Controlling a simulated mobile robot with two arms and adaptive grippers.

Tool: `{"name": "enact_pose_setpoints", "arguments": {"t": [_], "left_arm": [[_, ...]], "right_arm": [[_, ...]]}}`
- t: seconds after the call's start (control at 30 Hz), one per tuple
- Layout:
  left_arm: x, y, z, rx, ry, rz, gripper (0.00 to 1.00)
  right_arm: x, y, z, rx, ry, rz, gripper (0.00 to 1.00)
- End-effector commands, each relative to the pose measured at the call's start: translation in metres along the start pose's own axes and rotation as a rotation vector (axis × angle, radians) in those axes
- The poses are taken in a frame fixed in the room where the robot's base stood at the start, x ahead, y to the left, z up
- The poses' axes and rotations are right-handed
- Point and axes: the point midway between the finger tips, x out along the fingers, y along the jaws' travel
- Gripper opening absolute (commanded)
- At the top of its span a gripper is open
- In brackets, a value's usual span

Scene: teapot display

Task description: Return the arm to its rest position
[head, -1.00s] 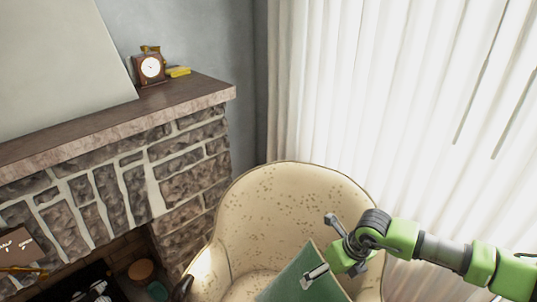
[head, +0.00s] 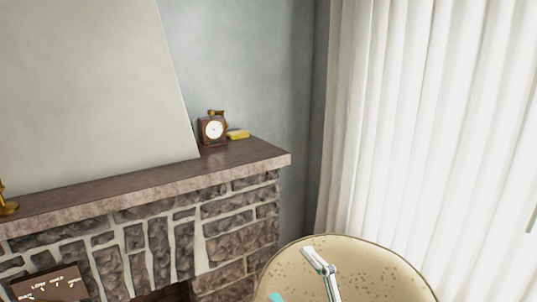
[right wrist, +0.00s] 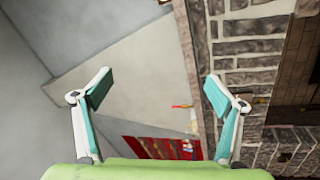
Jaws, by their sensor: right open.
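My right gripper (right wrist: 158,90) is open and empty in the right wrist view, its two white and teal fingers spread wide apart. In the head view only part of the right gripper (head: 298,277) shows at the bottom edge, in front of the armchair. The rest of the right arm is out of the head view. My left arm and gripper are in neither view.
A tan armchair (head: 375,270) stands below, by white curtains (head: 430,120). A stone fireplace (head: 130,243) with a wooden mantel (head: 150,183) is at the left. A clock (head: 212,130) and a yellow object (head: 238,134) sit on the mantel. The air above the armchair is clear.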

Motion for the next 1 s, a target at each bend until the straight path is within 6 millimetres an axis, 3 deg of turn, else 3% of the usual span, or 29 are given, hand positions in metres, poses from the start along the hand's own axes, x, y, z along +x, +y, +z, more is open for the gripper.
{"name": "enact_pose_setpoints", "arguments": {"t": [0.1, 0.2, 0.3, 0.4, 0.57, 0.7, 0.93, 1.0], "left_arm": [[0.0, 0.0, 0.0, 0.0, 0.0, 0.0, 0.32], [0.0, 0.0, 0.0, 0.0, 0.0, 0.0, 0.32], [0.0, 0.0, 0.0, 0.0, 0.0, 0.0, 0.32], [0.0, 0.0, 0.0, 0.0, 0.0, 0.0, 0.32], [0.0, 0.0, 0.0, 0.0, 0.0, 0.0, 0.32], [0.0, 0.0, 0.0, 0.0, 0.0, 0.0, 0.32], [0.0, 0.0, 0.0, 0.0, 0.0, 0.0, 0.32], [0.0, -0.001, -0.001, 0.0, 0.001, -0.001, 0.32]], "right_arm": [[-0.026, 0.004, 0.058, 0.221, -0.294, 0.055, 0.87], [-0.065, -0.013, 0.104, 0.39, -0.543, 0.051, 0.87], [-0.111, -0.043, 0.135, 0.539, -0.77, 0.01, 0.87], [-0.161, -0.078, 0.15, 0.672, -0.973, -0.058, 0.87], [-0.239, -0.131, 0.143, 0.854, -1.242, -0.205, 0.87], [-0.293, -0.164, 0.12, 0.973, -1.404, -0.336, 0.87], [-0.359, -0.195, 0.071, 1.122, -1.585, -0.54, 0.87], [-0.361, -0.213, 0.079, 1.122, -1.596, -0.556, 0.87]]}}
